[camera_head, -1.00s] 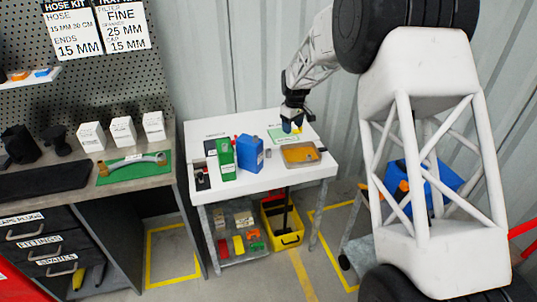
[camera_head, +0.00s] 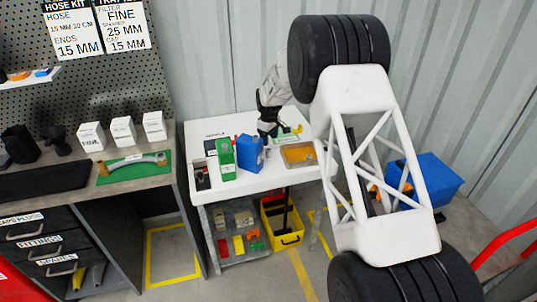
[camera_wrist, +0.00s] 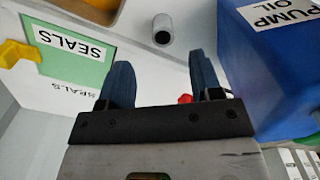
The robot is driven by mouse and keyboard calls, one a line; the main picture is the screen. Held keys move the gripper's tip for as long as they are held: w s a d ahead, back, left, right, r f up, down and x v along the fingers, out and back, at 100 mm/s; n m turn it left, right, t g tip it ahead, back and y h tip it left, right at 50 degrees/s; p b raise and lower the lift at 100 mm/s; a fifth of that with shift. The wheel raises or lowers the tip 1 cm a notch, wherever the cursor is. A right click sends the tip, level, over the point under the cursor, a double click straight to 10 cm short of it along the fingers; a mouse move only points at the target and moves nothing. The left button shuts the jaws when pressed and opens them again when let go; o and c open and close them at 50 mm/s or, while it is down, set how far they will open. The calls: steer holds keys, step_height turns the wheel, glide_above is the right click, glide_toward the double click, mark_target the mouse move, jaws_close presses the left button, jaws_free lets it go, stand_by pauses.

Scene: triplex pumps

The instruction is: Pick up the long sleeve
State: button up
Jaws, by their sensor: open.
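The sleeve (camera_wrist: 162,24) is a short grey metal tube with a dark open end, on the white table top in the wrist view. It appears beyond my fingertips, roughly centred between them, and apart from them. I cannot tell its length class from here. My gripper (camera_wrist: 163,72) is open, with two dark blue fingers and nothing held between them. In the head view my gripper (camera_head: 268,130) is over the table, behind the blue pump oil container. I cannot make out the sleeve clearly there.
The blue pump oil container (camera_wrist: 270,70) stands close on the right in the wrist view. A green SEALS card (camera_wrist: 75,52) with a yellow piece (camera_wrist: 18,53) lies left. A tan tray (camera_head: 298,155) and green container (camera_head: 225,158) also stand on the white table (camera_head: 245,187).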

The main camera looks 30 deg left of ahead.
mark_target(269, 150)
steer(key=shift+f, duration=1.3)
steer(key=shift+f, duration=0.1)
steer(key=shift+s+f, duration=0.15)
steer(key=shift+f, duration=2.35)
steer(key=c, duration=1)
